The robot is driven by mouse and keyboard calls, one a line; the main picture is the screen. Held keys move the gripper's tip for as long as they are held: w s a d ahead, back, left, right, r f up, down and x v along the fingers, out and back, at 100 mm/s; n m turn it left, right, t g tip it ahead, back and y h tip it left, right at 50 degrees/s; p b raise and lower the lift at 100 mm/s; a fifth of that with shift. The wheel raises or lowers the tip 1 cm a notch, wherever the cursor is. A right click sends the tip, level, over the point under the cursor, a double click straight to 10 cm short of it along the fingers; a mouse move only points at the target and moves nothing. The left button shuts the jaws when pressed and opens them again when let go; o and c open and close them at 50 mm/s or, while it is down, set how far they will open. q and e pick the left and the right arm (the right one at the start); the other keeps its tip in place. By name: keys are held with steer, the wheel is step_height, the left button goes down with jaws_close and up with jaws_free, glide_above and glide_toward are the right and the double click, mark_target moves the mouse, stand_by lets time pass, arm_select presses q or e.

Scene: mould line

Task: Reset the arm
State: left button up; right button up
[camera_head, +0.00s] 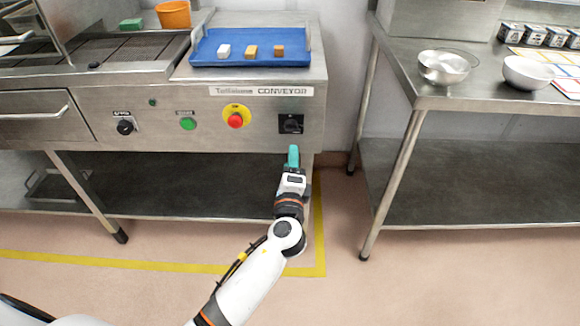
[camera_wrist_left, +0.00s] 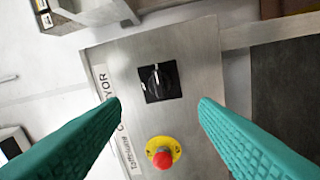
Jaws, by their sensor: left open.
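My left gripper (camera_head: 293,157) reaches up from the bottom of the head view, just below the black rotary switch (camera_head: 291,124) at the right end of the conveyor's front panel. In the left wrist view its two teal fingers (camera_wrist_left: 160,110) are spread apart with nothing between them. The black switch (camera_wrist_left: 160,82) shows ahead, beyond the fingertips, and the gripper appears apart from it. The red emergency button (camera_head: 235,121) on its yellow plate is left of the switch; it also shows low in the wrist view (camera_wrist_left: 162,159). My right gripper is not seen.
A green button (camera_head: 187,124) and another black knob (camera_head: 125,127) sit farther left on the panel. A blue tray (camera_head: 205,57) with three small blocks lies on top. A steel table (camera_head: 430,95) with bowls stands right. Floor between is clear.

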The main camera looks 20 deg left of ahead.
arm_select(q)
steer(key=shift+s+d, duration=0.2)
steer(key=shift+s, duration=0.45)
steer(key=shift+f, duration=0.1)
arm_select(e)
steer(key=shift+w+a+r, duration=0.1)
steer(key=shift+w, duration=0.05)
